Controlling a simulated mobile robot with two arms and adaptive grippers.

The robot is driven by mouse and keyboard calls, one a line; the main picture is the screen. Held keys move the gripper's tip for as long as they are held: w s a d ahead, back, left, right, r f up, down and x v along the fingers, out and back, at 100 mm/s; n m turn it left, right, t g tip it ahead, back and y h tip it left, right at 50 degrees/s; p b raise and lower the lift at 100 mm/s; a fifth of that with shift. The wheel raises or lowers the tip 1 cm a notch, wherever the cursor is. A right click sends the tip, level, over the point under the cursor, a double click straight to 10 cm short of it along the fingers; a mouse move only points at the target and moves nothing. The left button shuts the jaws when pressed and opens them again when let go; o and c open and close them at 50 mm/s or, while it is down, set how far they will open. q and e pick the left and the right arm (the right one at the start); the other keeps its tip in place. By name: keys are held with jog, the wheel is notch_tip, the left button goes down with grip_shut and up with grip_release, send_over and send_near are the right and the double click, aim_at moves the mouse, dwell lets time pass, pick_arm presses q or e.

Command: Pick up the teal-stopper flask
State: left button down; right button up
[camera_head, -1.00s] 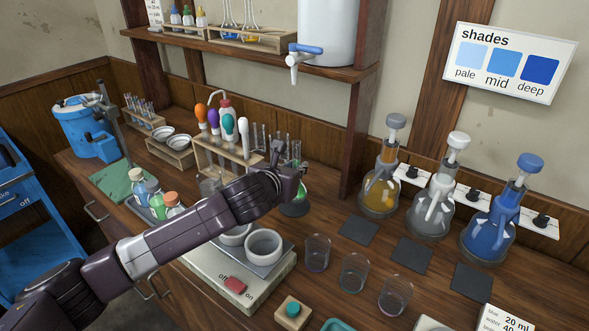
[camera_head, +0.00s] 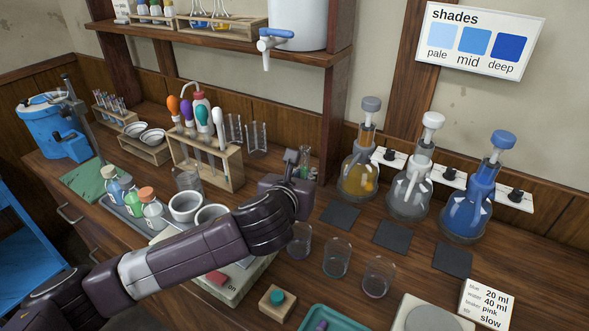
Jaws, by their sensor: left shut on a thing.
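My left gripper (camera_head: 293,168) is shut on the flask (camera_head: 304,160), which is mostly hidden behind the gripper and wrist. Only a narrow strip of its clear glass with some green shows at the gripper's right side. I cannot see its base well enough to tell how high it is. A teal stopper (camera_head: 277,297) sits on a small wooden block (camera_head: 270,309) at the front of the bench, apart from the flask. My right gripper is not in view.
Beakers (camera_head: 337,257) stand to the right of my left arm, with dark square mats (camera_head: 391,237) behind them. Grey, white and blue topped flasks (camera_head: 465,215) stand at the back right. A wooden rack (camera_head: 222,172) with droppers stands left of the gripper.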

pick_arm(q)
jog(key=s+d, duration=0.4)
jog(key=s, duration=0.1)
jog(key=shift+b, duration=0.35)
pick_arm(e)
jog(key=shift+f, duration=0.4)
pick_arm(q)
jog(key=shift+s+d, duration=0.15)
jog(key=shift+s, duration=0.05)
